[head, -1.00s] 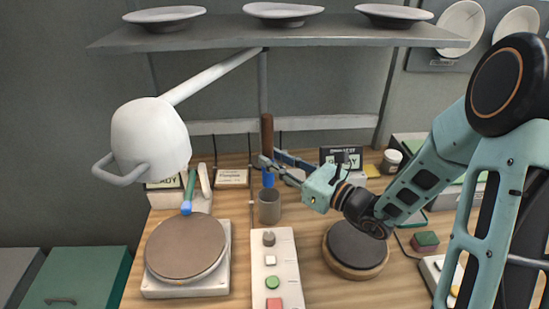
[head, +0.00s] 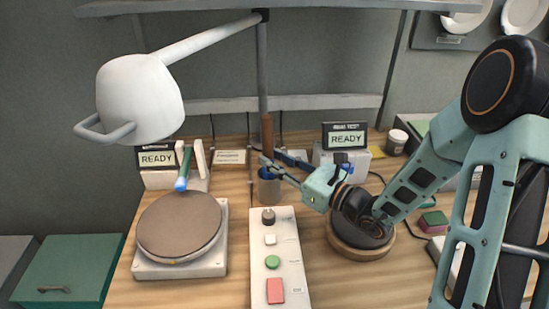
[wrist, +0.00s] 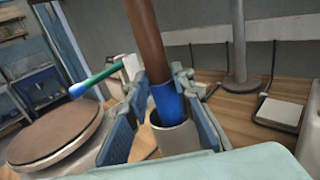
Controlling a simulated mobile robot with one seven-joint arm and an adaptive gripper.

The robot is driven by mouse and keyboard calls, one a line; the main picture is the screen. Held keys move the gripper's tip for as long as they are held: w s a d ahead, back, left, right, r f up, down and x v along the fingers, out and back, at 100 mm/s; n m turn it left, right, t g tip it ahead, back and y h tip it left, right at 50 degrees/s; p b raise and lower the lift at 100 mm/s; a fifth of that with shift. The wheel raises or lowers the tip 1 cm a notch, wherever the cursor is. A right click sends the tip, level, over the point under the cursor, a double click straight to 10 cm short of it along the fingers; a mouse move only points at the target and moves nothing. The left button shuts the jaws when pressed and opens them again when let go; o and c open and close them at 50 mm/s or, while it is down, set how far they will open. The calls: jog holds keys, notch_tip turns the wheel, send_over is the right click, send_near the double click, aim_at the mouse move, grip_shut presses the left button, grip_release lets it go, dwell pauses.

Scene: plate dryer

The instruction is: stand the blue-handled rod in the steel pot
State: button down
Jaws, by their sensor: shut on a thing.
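The rod (head: 266,132) has a long brown upper part and a blue handle (wrist: 168,103) at its lower end. It stands about upright in the head view. My gripper (head: 272,162) is shut on the rod near the blue part, and its fingers flank it in the wrist view. The steel pot (head: 269,189) is a small grey cup on the table, directly below my gripper. In the wrist view the lower blue end is inside the mouth of the pot (wrist: 176,138). Whether it touches the bottom is hidden.
A green rod with a blue tip (head: 185,168) leans over the brown-topped hot plate (head: 180,228) at left. A white button panel (head: 282,280) lies in front of the pot. A white lamp (head: 140,98) hangs above left. A round dark plate (head: 361,236) is below my arm.

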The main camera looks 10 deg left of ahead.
jog(key=shift+f, duration=0.4)
jog(key=c, duration=1.6)
grip_release()
jog(key=v, duration=1.2)
